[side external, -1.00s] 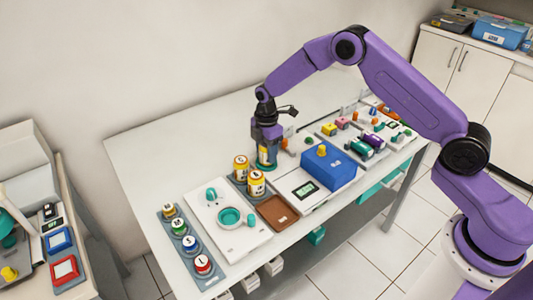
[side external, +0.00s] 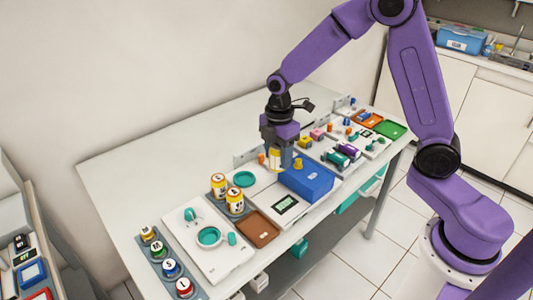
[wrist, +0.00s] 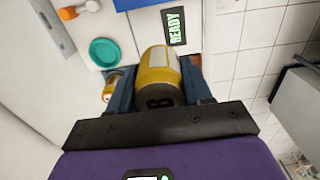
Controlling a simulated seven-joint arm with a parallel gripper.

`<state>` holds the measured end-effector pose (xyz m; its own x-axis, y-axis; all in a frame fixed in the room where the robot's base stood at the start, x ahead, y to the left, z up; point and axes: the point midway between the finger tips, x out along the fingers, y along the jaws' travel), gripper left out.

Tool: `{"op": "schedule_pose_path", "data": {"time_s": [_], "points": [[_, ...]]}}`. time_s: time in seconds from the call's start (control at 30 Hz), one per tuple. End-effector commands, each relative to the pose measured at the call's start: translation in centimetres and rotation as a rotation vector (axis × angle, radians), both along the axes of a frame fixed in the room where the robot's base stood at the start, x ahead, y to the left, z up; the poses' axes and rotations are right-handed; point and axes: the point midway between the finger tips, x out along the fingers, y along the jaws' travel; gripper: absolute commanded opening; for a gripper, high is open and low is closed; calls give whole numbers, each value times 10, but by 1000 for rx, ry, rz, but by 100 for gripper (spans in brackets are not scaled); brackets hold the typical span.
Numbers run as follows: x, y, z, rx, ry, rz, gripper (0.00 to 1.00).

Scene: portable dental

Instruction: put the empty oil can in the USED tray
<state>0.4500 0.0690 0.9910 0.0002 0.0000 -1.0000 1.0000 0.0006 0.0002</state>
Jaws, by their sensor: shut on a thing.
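My gripper (side external: 278,158) is shut on a yellow can (wrist: 158,68) with a pale label band and a dark end. In the side view the can (side external: 275,161) hangs below the fingers, above the table near the blue box, and is partly covered by them. A brown tray (side external: 262,231) lies on the table in front and to the left of my gripper. Further trays, orange (side external: 370,120) and green (side external: 390,130), lie at the far right end. I cannot read a USED label on any tray.
A blue box (side external: 307,181) with a yellow knob stands close right of my gripper. Two yellow cans (side external: 235,201) stand on a grey holder to the left, near an empty teal disc (side external: 244,179). A READY display (wrist: 173,26) lies nearby. The back left tabletop is clear.

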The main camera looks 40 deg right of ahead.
Motion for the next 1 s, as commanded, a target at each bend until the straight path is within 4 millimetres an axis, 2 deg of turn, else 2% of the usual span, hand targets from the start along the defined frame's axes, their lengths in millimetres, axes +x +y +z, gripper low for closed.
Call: {"op": "schedule_pose_path", "data": {"time_s": [0.17, 0.5, 0.6, 0.73, 1.0], "points": [[-10, 6, -1, 0, 1, 25, 17], [-27, 82, -50, -2, 4, 297, 17], [-32, 97, -60, -1, 2, 354, 17], [-35, 106, -68, 0, 1, 390, 17], [-36, 106, -85, 0, 2, 394, 17]]}}
